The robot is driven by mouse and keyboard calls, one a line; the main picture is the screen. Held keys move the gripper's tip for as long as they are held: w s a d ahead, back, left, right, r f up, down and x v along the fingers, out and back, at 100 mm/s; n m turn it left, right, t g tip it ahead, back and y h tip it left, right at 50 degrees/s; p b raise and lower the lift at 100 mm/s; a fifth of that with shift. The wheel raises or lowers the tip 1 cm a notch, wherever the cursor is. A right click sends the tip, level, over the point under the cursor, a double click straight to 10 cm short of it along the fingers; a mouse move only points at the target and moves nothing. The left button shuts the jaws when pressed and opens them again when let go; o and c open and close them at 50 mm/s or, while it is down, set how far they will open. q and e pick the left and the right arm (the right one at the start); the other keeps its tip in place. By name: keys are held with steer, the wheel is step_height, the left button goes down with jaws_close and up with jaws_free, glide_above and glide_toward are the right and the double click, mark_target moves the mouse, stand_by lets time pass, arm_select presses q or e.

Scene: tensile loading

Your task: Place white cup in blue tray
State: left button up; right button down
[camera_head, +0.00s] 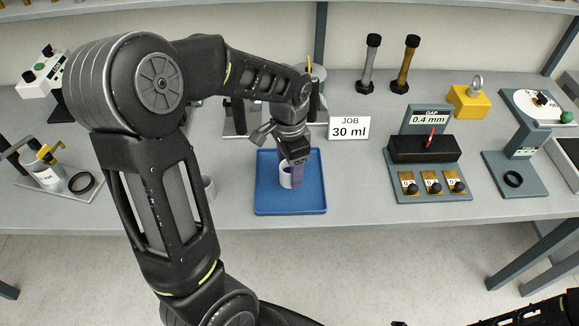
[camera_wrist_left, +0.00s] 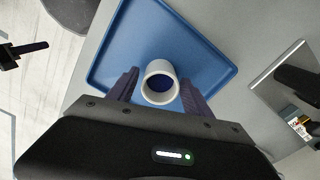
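The blue tray (camera_head: 312,200) lies flat on the grey bench near its front edge; it also shows in the left wrist view (camera_wrist_left: 118,45). The white cup (camera_head: 285,176) is upright over the tray, its opening facing up in the left wrist view (camera_wrist_left: 160,92). I cannot see clearly whether its base touches the tray. My left gripper (camera_head: 292,178) points down with its dark fingers on both sides of the cup. In the left wrist view narrow gaps seem to show between fingers and cup. Dark parts of my right arm show at the bottom right; its finger state is unclear.
A "JOB 30 ml" sign (camera_head: 349,128) stands behind the tray's right corner. A gap-gauge station (camera_head: 424,150) stands to the right, with a yellow block (camera_head: 468,102) behind it. Another pale cup (camera_head: 208,187) stands left of the tray, partly behind my arm.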

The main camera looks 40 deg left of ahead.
arm_select(q)
steer(key=shift+o, duration=0.2)
steer(key=shift+r, duration=0.1)
step_height(320, 180, up, 12)
steer(key=shift+b, duration=0.45)
stand_by(0.8)
